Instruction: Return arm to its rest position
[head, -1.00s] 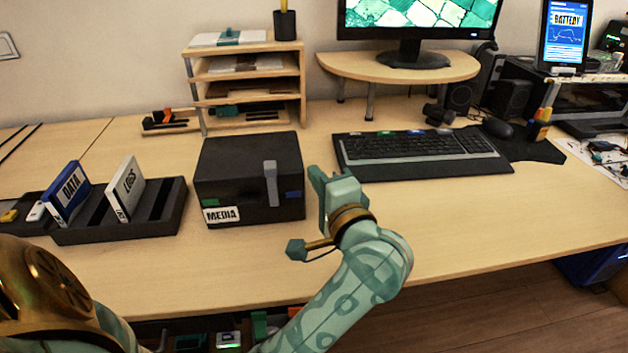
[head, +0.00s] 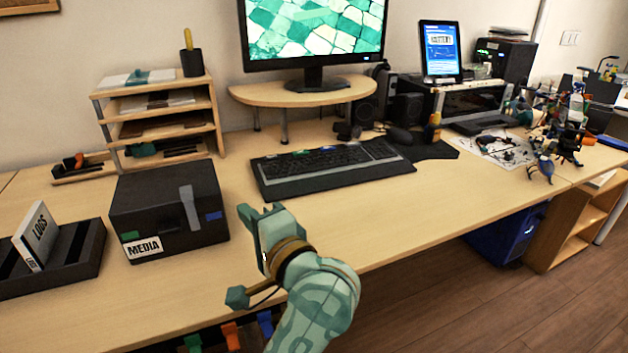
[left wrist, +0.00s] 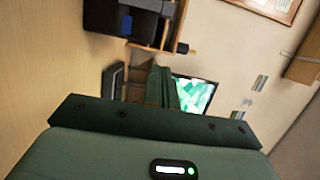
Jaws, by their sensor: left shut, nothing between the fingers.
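My left gripper (head: 260,215) is in the middle of the head view, raised in front of the desk's near edge. It is shut and empty, its fingers pointing up. It is to the right of the black MEDIA box (head: 168,212) and nearer than the keyboard (head: 330,167). In the left wrist view the gripper's green body (left wrist: 155,140) fills the bottom, with its fingers (left wrist: 160,87) beyond it. My right gripper is in neither view.
The LOGS case (head: 37,235) stands in a black rack (head: 80,262) at left. A wooden shelf unit (head: 160,125), monitor (head: 313,30) and tablet (head: 440,50) line the back. Bare desk (head: 400,215) lies right of the gripper. A robot-like model (head: 565,130) stands far right.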

